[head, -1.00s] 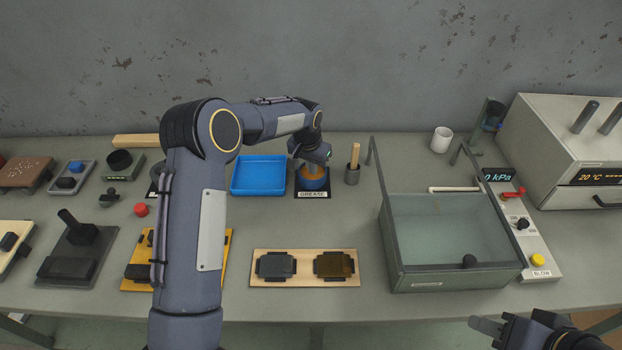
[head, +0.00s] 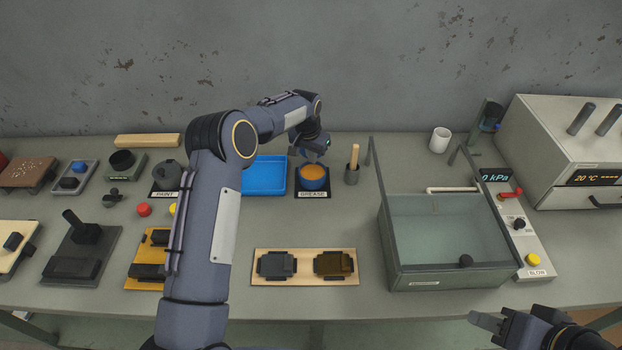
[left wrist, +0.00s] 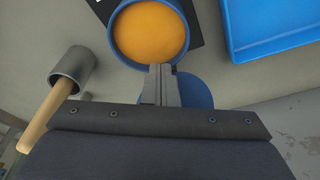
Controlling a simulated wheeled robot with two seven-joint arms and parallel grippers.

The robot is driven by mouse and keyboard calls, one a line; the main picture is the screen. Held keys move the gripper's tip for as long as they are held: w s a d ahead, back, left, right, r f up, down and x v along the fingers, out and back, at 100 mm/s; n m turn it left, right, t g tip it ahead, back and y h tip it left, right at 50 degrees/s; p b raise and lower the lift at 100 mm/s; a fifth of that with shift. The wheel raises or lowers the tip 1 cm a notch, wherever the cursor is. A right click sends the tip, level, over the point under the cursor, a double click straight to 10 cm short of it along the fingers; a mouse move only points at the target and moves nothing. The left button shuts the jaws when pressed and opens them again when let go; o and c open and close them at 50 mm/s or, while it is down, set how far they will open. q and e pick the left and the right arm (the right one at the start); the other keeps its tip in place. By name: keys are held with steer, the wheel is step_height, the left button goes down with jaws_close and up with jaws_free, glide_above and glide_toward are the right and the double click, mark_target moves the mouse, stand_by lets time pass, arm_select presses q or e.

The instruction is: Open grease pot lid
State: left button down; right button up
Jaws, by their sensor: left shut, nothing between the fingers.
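The grease pot (head: 313,184) is a blue round pot behind the GREASE label. Its top is uncovered and orange grease shows inside; the pot is also in the left wrist view (left wrist: 116,38). A blue disc, which looks like the lid (left wrist: 195,91), shows at the pot's far side, partly hidden behind my gripper. I cannot tell whether it is still joined to the pot. My left gripper (head: 314,157) is shut and empty just behind the pot; its fingertips (left wrist: 161,70) show close to the rim. My right gripper (head: 482,322) is at the lower right, away from the pot.
A blue tray (head: 265,175) stands left of the pot. A grey cup with a wooden-handled tool (head: 352,174) stands close on the right. Farther right is a glass-walled tank (head: 450,283). A board with two dark parts (head: 305,281) lies in front.

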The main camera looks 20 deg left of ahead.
arm_select(q)
steer(key=shift+s+d+f, duration=0.1)
steer(key=shift+s, duration=0.15)
steer(key=shift+s+d+b, duration=0.2)
steer(key=shift+s+b, duration=0.2)
steer(key=shift+s, duration=0.2)
steer(key=shift+s+d+b, duration=0.15)
steer(key=shift+s+b, duration=0.25)
steer(key=shift+s, duration=0.2)
step_height(320, 180, up, 7)
steer(key=p, duration=0.4)
